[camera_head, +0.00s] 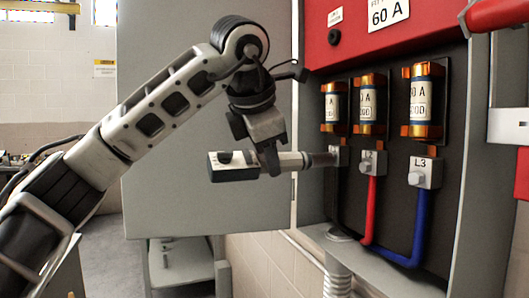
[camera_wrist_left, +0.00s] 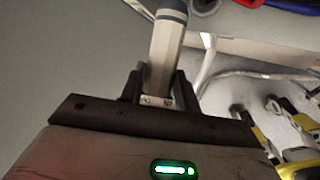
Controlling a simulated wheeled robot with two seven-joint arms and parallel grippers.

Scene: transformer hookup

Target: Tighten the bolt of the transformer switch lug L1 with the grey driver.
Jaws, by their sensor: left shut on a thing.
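My left gripper (camera_head: 270,162) is shut around the grey driver (camera_head: 233,166), which it holds roughly level. The driver's dark-topped body points left and its narrower end points right, to the leftmost lug (camera_head: 343,157) on the black cable. I take this lug for L1, but its label is not readable. The driver's tip appears to meet the lug's front; its bolt is hidden there, and exact seating cannot be told. In the left wrist view the driver (camera_wrist_left: 166,50) stands between the gripper's dark fingers (camera_wrist_left: 158,88). My right gripper is not in view.
The middle lug (camera_head: 374,162) has a red cable, and lug L3 (camera_head: 425,173) a blue one. Fuses (camera_head: 368,103) sit above the lugs. The open grey cabinet door (camera_head: 205,70) stands behind my left arm. A red handle (camera_head: 495,14) juts out top right.

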